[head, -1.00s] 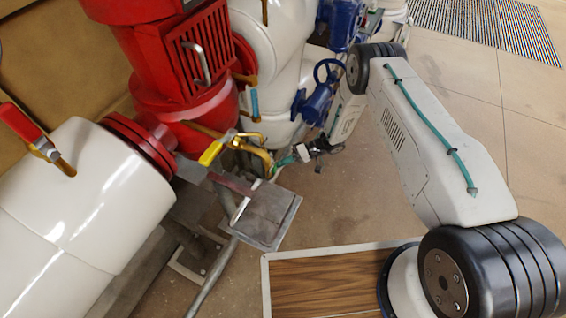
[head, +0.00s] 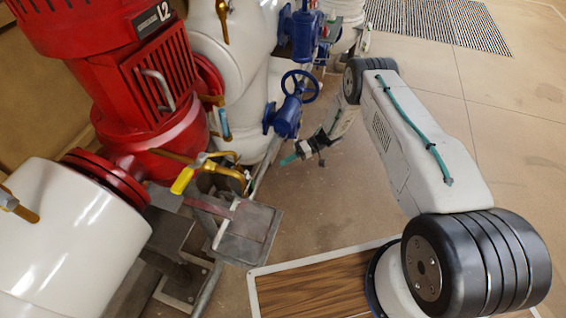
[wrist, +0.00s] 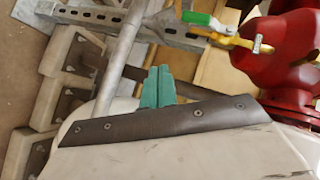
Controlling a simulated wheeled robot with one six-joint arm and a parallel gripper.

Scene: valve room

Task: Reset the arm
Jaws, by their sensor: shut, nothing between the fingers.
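My gripper (head: 288,159) has teal fingers. In the head view it hangs at the end of my folded arm, over the floor to the right of the brass pipe and below the blue valve. In the wrist view its two fingers (wrist: 157,87) lie side by side, shut and holding nothing. My arm reaches from the lower right of the head view toward the upper middle, then bends down to the gripper. The gripper looks clear of the pipework, though the exact gap is hard to tell.
A red pump (head: 130,75) stands at left. A yellow valve lever (head: 183,180) sits on brass pipework above a grey metal plate (head: 248,235). A blue handwheel valve (head: 290,112) is just beyond my gripper. Open floor (head: 520,130) lies to the right, with a grating (head: 440,22) behind.

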